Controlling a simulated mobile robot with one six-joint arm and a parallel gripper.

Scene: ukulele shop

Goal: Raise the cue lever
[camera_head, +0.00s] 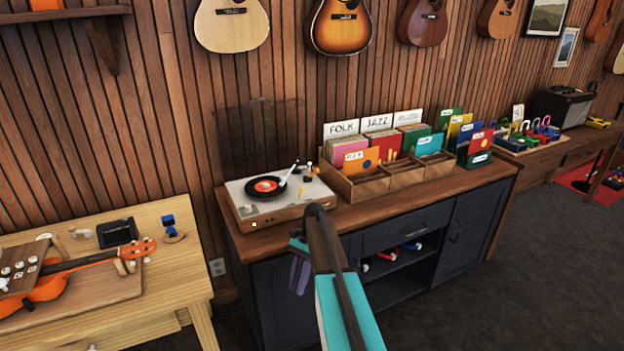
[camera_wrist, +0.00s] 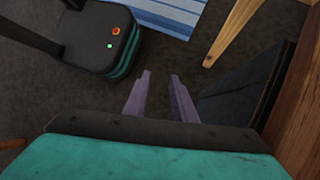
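A record player (camera_head: 278,194) with a white top and wooden sides stands at the left end of the dark cabinet. A black record with an orange label (camera_head: 266,185) lies on it, and a white tonearm (camera_head: 290,175) reaches over the record's right side. A small yellow lever-like part (camera_head: 301,190) shows right of the tonearm; I cannot tell for sure that it is the cue lever. My gripper (camera_head: 299,275) hangs in front of the cabinet, below and apart from the player. In the wrist view its two purple fingers (camera_wrist: 160,80) are apart with nothing between them, over the floor.
A wooden record bin (camera_head: 390,182) stands close to the player's right. A wooden bench (camera_head: 150,280) with an orange ukulele (camera_head: 45,287) is at the left. Guitars hang on the wall behind. My base shows in the wrist view, near a blue striped rug (camera_wrist: 165,12).

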